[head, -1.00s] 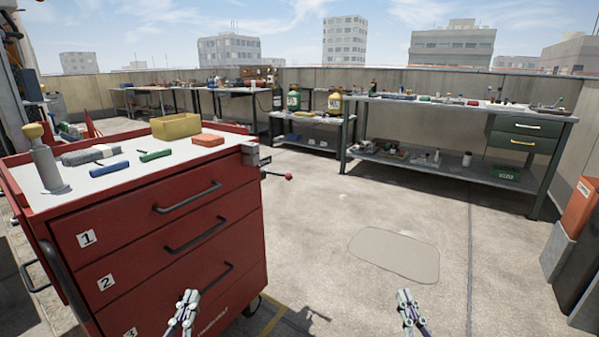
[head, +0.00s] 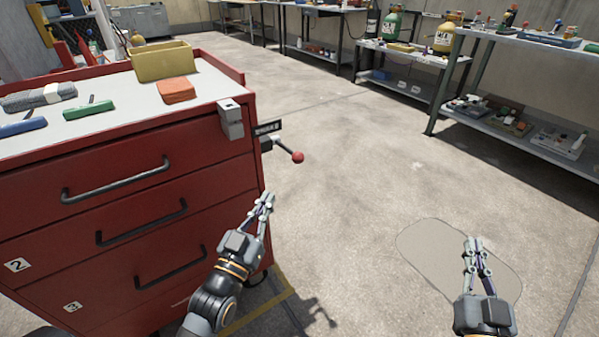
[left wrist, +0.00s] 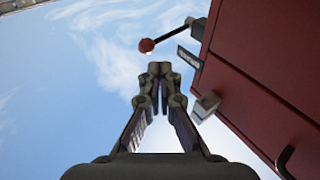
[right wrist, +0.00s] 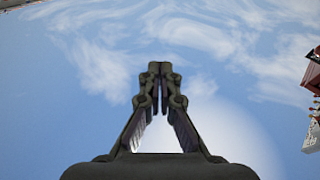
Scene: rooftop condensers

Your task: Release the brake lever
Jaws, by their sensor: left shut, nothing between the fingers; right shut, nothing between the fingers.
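The brake lever (head: 285,148) is a thin dark rod with a red ball knob (head: 298,157). It sticks out from the right side of the red tool cart (head: 215,170), beside a small dark label plate (head: 268,127). In the left wrist view the lever's knob (left wrist: 147,45) shows beyond my fingertips, apart from them. My left gripper (head: 266,200) is shut and empty, below and a little left of the knob, close to the cart's right edge. My right gripper (head: 473,243) is shut and empty, over open floor at the right; it also shows in the right wrist view (right wrist: 160,70).
A grey block (head: 230,122) is fixed on the cart's top corner near the lever. A yellow bin (head: 163,65), an orange block (head: 177,90) and tools lie on the cart top. Workbenches (head: 500,105) stand at the back right. The floor right of the cart is clear.

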